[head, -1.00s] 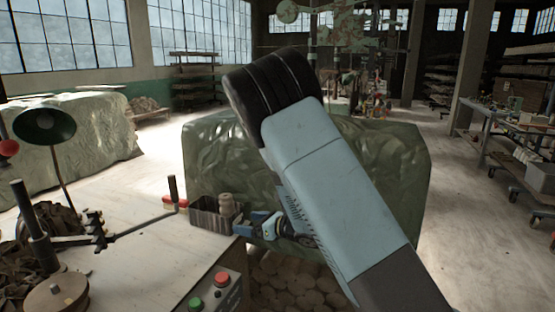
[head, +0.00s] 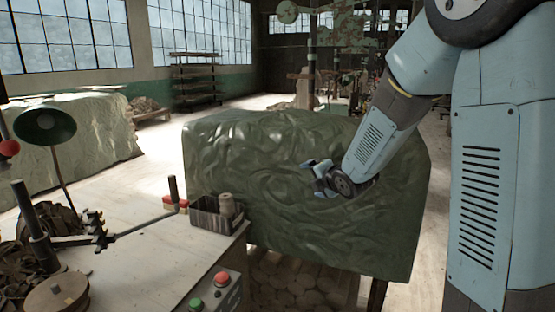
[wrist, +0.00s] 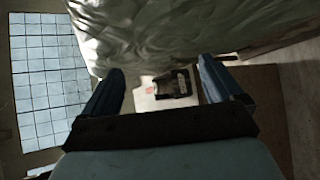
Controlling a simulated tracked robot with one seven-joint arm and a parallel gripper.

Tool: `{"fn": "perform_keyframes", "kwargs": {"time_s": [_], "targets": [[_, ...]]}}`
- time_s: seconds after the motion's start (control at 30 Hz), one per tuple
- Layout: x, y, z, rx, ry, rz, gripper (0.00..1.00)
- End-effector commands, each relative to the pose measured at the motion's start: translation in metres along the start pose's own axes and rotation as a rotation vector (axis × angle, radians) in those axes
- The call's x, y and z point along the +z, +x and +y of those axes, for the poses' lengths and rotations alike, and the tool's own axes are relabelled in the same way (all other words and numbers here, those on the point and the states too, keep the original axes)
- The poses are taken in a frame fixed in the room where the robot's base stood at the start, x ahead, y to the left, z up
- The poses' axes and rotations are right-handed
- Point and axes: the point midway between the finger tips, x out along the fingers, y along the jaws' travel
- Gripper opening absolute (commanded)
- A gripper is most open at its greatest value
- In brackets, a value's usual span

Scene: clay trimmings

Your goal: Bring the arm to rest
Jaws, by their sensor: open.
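My arm comes in from the right in the head view, bent, with its forearm slanting down and left in front of the green draped block. My gripper (head: 318,178) is at its end, apart from the bench and left of the forearm, and looks small there. In the wrist view my gripper (wrist: 162,72) has its two blue fingers spread wide with nothing between them. I cannot tell whether it touches the green cover (head: 250,150) behind it.
The workbench (head: 140,265) at lower left bears a dark tray (head: 208,220), a lamp (head: 45,126), a green button (head: 196,304) and a red button (head: 221,279). A pale cover fills the top of the wrist view (wrist: 150,30).

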Motion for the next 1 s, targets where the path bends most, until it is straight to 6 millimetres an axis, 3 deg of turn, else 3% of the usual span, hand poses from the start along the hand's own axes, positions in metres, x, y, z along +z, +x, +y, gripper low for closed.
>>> {"fn": "perform_keyframes", "kwargs": {"time_s": [0.2,0.47,0.77,1.0], "targets": [[0.037,-0.061,-0.004,-0.115,0.402,-0.103,0.93],[0.055,-0.140,-0.017,-0.230,0.875,-0.228,0.93],[0.043,-0.237,-0.033,-0.335,1.398,-0.391,0.93],[0.011,-0.312,-0.047,-0.404,1.784,-0.546,0.93]]}}
